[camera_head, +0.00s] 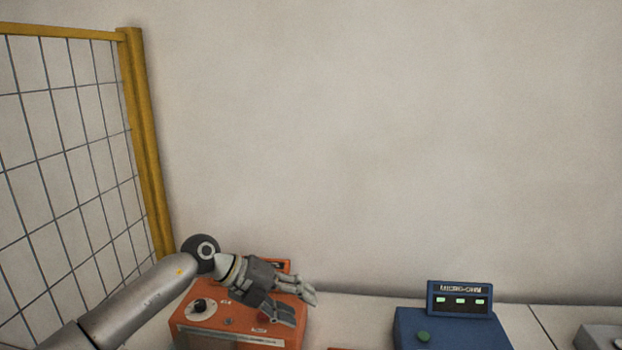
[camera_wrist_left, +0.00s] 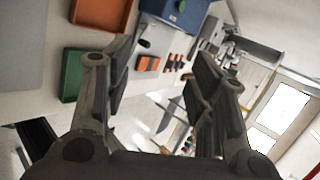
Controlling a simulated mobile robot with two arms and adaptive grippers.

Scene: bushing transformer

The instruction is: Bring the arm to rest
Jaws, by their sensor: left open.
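My left gripper (camera_head: 293,305) is at the end of my left arm, which comes in from the lower left in the head view. It is in front of and above an orange box (camera_head: 240,330) with a dial, and hides part of it. In the left wrist view the left gripper (camera_wrist_left: 160,88) has its two fingers well apart, with nothing between them. My right gripper does not show in either view.
A blue device (camera_head: 450,330) with a lit display stands right of the orange box. A yellow-framed mesh fence (camera_head: 150,150) stands at the left. The left wrist view shows an orange tray (camera_wrist_left: 100,14), a green tray (camera_wrist_left: 74,75) and several small parts.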

